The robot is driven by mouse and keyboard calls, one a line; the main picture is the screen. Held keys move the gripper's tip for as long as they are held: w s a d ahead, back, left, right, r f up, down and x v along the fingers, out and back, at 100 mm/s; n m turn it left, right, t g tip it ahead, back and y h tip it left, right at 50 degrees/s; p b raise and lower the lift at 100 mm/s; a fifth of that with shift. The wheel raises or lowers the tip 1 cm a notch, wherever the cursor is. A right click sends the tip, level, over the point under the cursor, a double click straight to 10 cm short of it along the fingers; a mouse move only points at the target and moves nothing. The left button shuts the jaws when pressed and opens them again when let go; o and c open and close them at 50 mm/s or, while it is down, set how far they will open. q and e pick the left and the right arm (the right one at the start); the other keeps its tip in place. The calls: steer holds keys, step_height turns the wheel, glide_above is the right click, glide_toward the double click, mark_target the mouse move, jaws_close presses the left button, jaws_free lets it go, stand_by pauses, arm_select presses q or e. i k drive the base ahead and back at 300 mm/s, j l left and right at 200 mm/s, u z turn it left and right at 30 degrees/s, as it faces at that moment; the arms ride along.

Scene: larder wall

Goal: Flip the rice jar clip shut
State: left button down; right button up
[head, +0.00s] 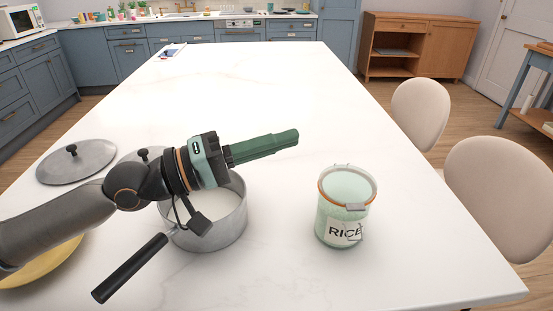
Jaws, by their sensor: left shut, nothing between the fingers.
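The rice jar (333,215) stands upright on the white table, right of centre in the head view. It is pale green glass with a "RICE" label, an orange ring near the top and a lid over its mouth. A grey metal clip (356,207) shows at the front right of the rim; I cannot tell whether it is fastened. My left gripper (297,135) comes in from the left, with its green fingers together and nothing between them. It is up and left of the jar, apart from it. My right gripper is not in view.
A metal saucepan (229,222) with white contents stands under my left arm, its black handle pointing front left. A pot lid (77,163) and a yellow plate (45,265) lie at the left. Beige chairs (492,192) line the right edge. The far table is mostly clear.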

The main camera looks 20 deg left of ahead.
mark_target(359, 224)
steer(key=k, duration=1)
